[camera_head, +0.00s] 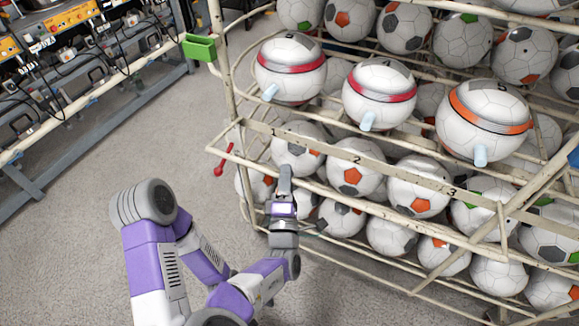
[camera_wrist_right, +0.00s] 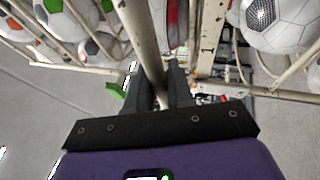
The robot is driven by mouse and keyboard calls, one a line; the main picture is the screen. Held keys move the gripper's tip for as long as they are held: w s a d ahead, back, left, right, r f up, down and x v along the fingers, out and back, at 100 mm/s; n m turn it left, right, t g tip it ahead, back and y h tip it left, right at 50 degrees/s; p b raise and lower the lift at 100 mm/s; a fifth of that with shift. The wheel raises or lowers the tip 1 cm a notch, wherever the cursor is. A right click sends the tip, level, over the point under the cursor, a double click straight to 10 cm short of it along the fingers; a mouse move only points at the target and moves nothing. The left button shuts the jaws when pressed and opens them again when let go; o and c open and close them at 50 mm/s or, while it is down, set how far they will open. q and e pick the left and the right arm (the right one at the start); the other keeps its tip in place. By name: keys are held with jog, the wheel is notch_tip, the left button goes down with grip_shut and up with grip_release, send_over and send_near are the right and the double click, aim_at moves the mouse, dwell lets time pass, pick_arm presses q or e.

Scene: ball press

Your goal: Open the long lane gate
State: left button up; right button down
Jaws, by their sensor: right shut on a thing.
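The long lane gate appears to be the cream front rail (camera_head: 345,203) of the ball rack, running below a numbered strip (camera_head: 395,173) marked 2 and 3. My right gripper (camera_head: 285,178) is at this rail, near the rack's left end. In the right wrist view, the dark fingers of my right gripper (camera_wrist_right: 157,85) are shut around a cream bar (camera_wrist_right: 140,35). The exact contact is partly hidden by the fingers. White balls with orange, green and grey patches, such as this one (camera_head: 350,176), lie behind the rail. My left gripper is not in view.
Three larger banded balls with pale blue pegs, including a red-banded one (camera_head: 290,68), sit above the numbered strip. A red handle (camera_head: 222,162) and a green tray (camera_head: 199,47) are at the rack's left. The grey floor (camera_head: 110,130) is clear between rack and workbench (camera_head: 90,105).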

jog(key=shift+s+a+f+y+b, duration=0.2)
jog(key=shift+a+f, duration=0.1)
jog(key=shift+f, duration=0.25)
jog(key=shift+s+a+f+y+b, duration=0.1)
jog(key=shift+a+f+y, duration=0.15)
jog(key=shift+f, duration=0.25)
jog(key=c, duration=1.3)
grip_release()
jog(key=shift+c, duration=0.2)
jog(key=shift+o, duration=1.2)
jog(key=shift+s+a, duration=0.1)
jog(key=shift+s, duration=0.05)
jog(key=shift+d+r+h, duration=0.1)
jog(key=shift+d+h, duration=0.15)
